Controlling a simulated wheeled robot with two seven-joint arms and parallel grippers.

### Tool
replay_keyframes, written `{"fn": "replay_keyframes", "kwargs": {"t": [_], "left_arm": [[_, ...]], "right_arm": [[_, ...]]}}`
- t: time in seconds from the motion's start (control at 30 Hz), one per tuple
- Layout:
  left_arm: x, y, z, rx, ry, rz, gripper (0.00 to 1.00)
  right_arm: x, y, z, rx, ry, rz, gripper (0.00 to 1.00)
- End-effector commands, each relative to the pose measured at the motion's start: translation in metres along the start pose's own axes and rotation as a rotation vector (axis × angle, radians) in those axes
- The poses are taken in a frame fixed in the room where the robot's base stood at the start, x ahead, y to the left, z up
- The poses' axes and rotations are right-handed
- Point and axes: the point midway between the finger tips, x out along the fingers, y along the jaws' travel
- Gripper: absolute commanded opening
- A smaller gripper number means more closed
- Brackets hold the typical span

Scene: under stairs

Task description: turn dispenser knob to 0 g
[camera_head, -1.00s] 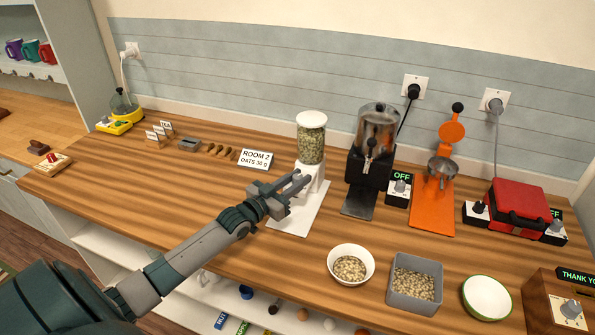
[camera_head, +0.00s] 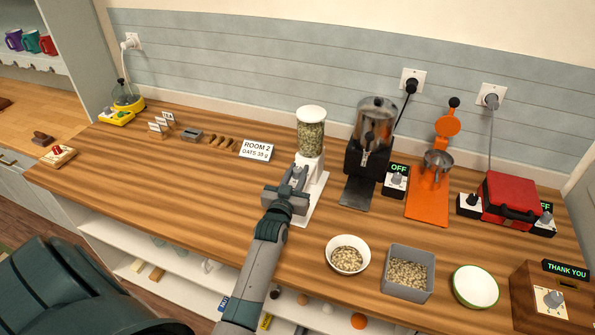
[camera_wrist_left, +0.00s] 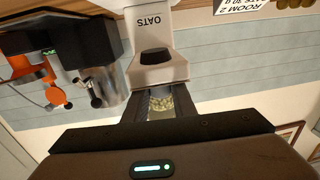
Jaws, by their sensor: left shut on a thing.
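The oats dispenser (camera_head: 311,135) stands upright on the counter, with a white lid, a clear hopper full of oats and a white base. Its white front, marked OATS, shows upside down in the left wrist view (camera_wrist_left: 157,72). My left gripper (camera_head: 299,177) is at the front of the dispenser, below the hopper, shut on the knob. My right gripper is not in view.
A ROOM 2 OATS card (camera_head: 257,150) stands left of the dispenser. A steel-and-black drink dispenser (camera_head: 375,130) is close on its right.

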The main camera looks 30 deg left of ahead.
Motion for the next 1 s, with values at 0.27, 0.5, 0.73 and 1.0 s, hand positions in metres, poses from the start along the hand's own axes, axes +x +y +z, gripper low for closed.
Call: {"fn": "replay_keyframes", "kwargs": {"t": [0.27,0.5,0.73,1.0], "left_arm": [[0.001,0.001,-0.0031,-0.003,0.006,-0.096,0.01],[0.001,0.0005,-0.0036,-0.001,0.007,-0.13,0.01],[0.0011,0.0,-0.0041,0.0,0.008,-0.134,0.01],[0.0013,0.0002,-0.0043,0.0,0.009,-0.134,0.42]], "right_arm": [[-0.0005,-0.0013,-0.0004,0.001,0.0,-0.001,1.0],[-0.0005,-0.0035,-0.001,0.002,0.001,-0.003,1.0],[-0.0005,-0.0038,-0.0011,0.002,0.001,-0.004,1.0],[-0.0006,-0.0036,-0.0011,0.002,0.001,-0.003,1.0]]}}
